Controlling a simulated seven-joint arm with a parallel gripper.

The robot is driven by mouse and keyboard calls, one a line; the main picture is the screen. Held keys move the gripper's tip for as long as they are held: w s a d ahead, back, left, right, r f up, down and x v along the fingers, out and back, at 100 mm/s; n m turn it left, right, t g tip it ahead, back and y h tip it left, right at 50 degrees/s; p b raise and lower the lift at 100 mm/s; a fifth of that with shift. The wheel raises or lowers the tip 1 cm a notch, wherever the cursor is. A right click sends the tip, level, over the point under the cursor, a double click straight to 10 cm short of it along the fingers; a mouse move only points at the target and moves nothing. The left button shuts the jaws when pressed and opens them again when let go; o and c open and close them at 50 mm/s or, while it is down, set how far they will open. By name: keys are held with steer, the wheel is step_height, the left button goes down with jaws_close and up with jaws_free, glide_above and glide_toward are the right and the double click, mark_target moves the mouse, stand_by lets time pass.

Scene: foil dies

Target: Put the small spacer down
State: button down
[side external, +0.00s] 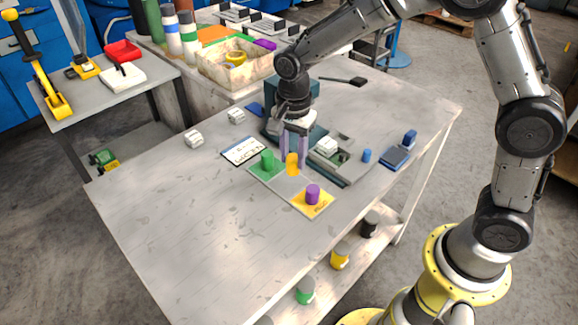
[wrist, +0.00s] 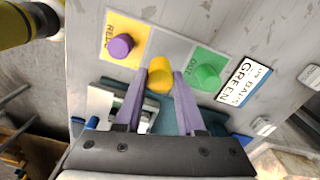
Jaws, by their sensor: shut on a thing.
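A yellow cylindrical spacer (side external: 292,160) is between the fingertips of my gripper (side external: 293,163). In the wrist view the yellow spacer (wrist: 160,74) shows at the ends of the two pale purple fingers (wrist: 160,84), which are shut on it. It is over the grey stretch between a green pad (side external: 258,174) and a yellow pad (side external: 322,206). I cannot tell whether its underside touches the surface. A green cylinder (side external: 267,160) stands on the green pad. A purple cylinder (side external: 312,192) stands on the yellow pad.
A white card (side external: 243,151) reading GREEN lies beside the green pad. A grey-green fixture (side external: 350,168) holding a white block stands right of my gripper. The table's left front (side external: 180,220) is clear.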

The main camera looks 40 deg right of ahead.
mark_target(289, 168)
steer(key=shift+w+f, duration=0.4)
steer(key=shift+w+a+f, duration=0.1)
steer(key=shift+w+f, duration=0.05)
steer(key=shift+f, duration=1.55)
steer(key=shift+f, duration=0.15)
steer(key=c, duration=0.5)
jaws_free()
